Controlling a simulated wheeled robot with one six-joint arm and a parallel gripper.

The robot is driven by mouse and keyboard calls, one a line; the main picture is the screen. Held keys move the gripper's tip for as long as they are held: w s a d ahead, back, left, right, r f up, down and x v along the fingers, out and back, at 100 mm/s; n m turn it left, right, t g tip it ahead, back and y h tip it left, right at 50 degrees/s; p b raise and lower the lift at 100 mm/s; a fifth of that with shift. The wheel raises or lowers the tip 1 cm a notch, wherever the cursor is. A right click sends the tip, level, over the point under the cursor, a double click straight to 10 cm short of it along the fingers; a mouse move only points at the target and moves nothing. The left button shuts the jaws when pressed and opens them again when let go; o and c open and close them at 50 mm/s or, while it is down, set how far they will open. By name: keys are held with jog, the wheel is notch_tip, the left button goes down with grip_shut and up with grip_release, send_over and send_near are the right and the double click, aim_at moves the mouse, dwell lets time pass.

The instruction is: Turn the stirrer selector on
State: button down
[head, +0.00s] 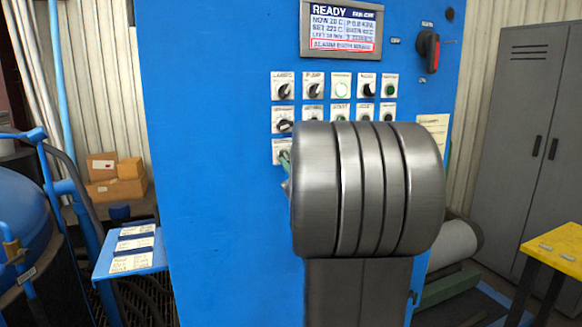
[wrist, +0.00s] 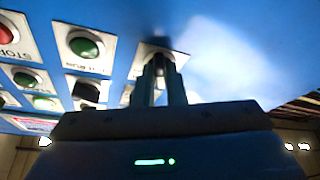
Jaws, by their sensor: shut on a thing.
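The knob's angle is hidden by the fingers.
The blue panel (head: 215,200) has more selectors and buttons just above, with a green-lit button (head: 341,89). A display (head: 341,30) reads READY, with a red-boxed line. A red-and-black rotary switch (head: 429,50) is at upper right. A blue shelf (head: 130,260) stands left.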

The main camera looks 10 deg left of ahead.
jog(key=shift+s+a+m+t+h+b, duration=0.15)
jog(key=shift+m+t+h+b, duration=0.85)
jog(key=shift+m, duration=1.7)
jog(key=shift+s+a+m+t+h+b, duration=0.15)
jog(key=shift+m+t+h+b, duration=0.3)
jog(key=shift+m+h+b, duration=1.65)
jog(key=shift+a+m+t+h+b, duration=0.15)
jog(key=shift+m+t+h+b, duration=0.45)
jog(key=shift+m, duration=2.7)
jog(key=c, duration=1.5)
grip_release()
jog(key=shift+s, duration=0.1)
